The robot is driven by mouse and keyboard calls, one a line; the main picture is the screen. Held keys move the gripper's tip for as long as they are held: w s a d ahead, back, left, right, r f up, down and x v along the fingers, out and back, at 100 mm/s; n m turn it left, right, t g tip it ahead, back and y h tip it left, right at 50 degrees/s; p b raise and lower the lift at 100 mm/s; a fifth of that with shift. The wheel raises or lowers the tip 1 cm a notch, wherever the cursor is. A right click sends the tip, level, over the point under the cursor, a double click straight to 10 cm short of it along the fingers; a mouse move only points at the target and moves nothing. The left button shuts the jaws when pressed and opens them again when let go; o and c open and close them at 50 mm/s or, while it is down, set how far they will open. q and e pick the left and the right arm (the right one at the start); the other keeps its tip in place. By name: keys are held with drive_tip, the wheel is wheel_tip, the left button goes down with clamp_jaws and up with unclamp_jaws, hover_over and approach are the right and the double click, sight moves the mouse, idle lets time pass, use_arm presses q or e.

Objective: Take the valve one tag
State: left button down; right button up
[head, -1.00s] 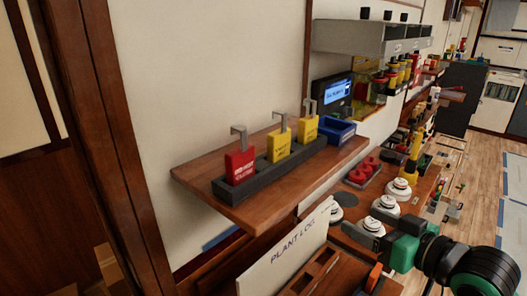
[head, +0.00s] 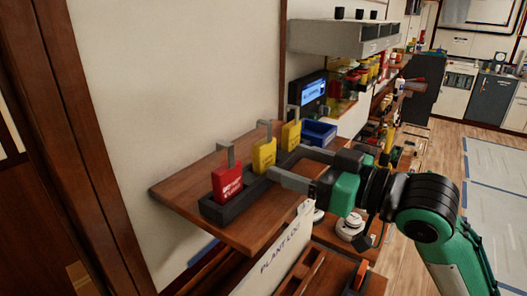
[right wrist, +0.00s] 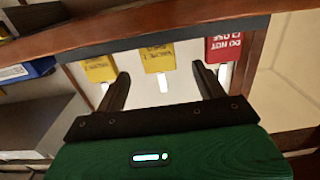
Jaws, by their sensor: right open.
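A red tag (head: 227,183) with white lettering and two yellow tags, a middle one (head: 264,155) and a far one (head: 291,134), stand upright in a dark rack (head: 222,211), each with a grey hook on top. Their small print is unreadable, so I cannot tell which is for valve one. My right gripper (head: 287,163) is open and empty, in front of the rack. In the right wrist view, the middle yellow tag (right wrist: 158,58) lies ahead between the open fingers, the red tag (right wrist: 224,46) to the right. My left gripper is out of view.
The rack sits on a wooden shelf (head: 170,193) on the wall. A blue bin (head: 319,132) stands at its far end, below a small lit screen (head: 308,94). A plant log board (head: 285,250) is under the front edge.

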sight(269, 154)
drive_tip(key=shift+x, duration=0.95)
drive_tip(key=p+x, duration=0.2)
drive_tip(key=x, duration=0.2)
drive_tip(key=shift+w, duration=0.15)
drive_tip(key=shift+w+a, duration=0.25)
drive_tip(key=shift+a, duration=0.2)
drive_tip(key=shift+d+f, duration=0.1)
drive_tip(key=c, duration=1.1)
drive_tip(key=shift+o, duration=0.2)
